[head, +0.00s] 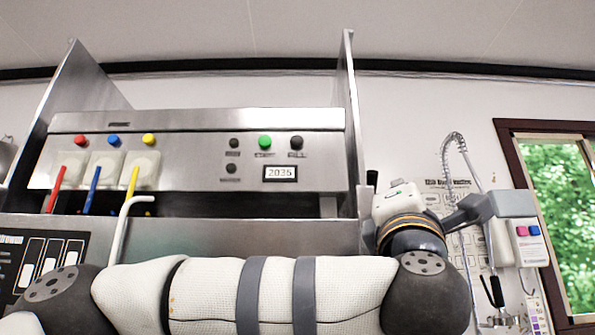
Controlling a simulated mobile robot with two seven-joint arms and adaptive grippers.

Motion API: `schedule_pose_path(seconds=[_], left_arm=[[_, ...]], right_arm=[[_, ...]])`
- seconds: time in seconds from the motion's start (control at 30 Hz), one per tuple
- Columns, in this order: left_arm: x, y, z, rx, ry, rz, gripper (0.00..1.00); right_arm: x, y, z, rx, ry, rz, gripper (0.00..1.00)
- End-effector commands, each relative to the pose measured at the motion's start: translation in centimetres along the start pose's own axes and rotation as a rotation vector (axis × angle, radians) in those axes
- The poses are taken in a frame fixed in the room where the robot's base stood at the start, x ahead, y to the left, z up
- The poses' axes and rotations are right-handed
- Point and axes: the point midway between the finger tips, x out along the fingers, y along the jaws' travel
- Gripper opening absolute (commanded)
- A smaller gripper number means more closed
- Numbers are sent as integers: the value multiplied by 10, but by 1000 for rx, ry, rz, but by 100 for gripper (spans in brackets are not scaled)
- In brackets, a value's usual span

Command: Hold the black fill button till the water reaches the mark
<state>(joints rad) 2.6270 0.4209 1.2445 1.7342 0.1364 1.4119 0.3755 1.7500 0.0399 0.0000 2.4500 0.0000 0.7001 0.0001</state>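The black fill button (297,142) is the right one of the upper row on the steel machine's front panel, with a label under it. Nothing touches it in the head view. A green button (265,142) is to its left, and a display (280,173) reading about 2035 is below. My white arm crosses the bottom of the view, and its wrist end (410,235) rises at the right, right of the panel. I cannot make out fingers there or whether that gripper is open. No second gripper shows. The water and the mark are not visible.
Red (80,141), blue (114,140) and yellow (149,139) knobs have matching coloured tubes below them. Steel side plates stand at both ends of the panel. A coiled spray hose (455,145) and a window (565,200) are at the right.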

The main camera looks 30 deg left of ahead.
Motion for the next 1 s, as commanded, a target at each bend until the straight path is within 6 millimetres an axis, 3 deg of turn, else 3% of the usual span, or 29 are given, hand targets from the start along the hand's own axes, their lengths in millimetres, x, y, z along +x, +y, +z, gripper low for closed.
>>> schedule_pose_path(seconds=[0.03,0.2,0.3,0.4,0.6,1.0], left_arm=[[5,28,-8,-48,33,40,0],[12,113,-37,-211,137,164,0],[10,150,-53,-288,181,216,0],[8,174,-63,-340,209,250,0],[6,188,-70,-373,226,269,0],[15,181,-76,-371,228,267,0]], right_arm=[[0,0,0,0,-1,0,0],[1,0,1,0,-3,0,0],[1,0,1,0,-4,0,0],[1,0,1,0,-5,0,0],[1,0,1,0,-5,0,0],[1,0,1,0,-5,0,0]])
